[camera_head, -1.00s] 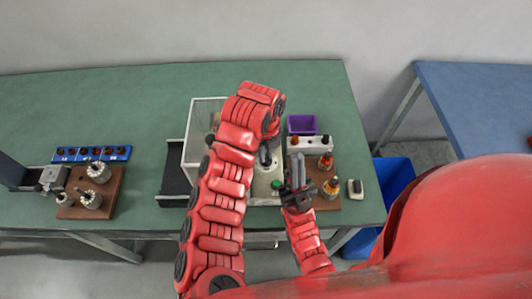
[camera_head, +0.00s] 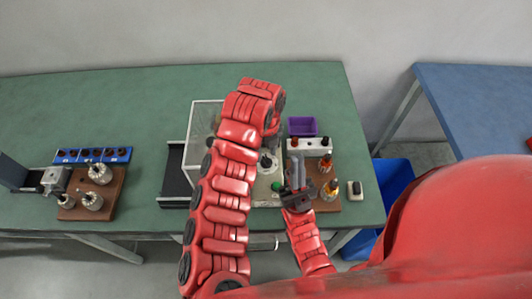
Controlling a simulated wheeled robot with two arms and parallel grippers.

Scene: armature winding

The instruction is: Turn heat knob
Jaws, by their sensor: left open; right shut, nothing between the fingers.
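A pale machine (camera_head: 262,197) with a clear box stands on the green table, partly hidden behind my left arm. A small dark round knob (camera_head: 266,161) on a light dial shows on its front; I cannot read its setting or confirm it is the heat knob. A green button (camera_head: 277,185) sits below it. My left gripper (camera_head: 269,146) points down just above the dark knob. Its fingers are small and partly hidden, open, and I cannot tell whether they touch it. My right gripper (camera_head: 296,172) is shut and empty, to the right of the green button.
A purple bin (camera_head: 302,126) and a white holder (camera_head: 320,146) stand right of the machine. Wound armatures (camera_head: 330,188) stand on a brown board beside a small white box (camera_head: 355,190). At the left are a blue rack (camera_head: 92,155) and more armatures (camera_head: 92,201).

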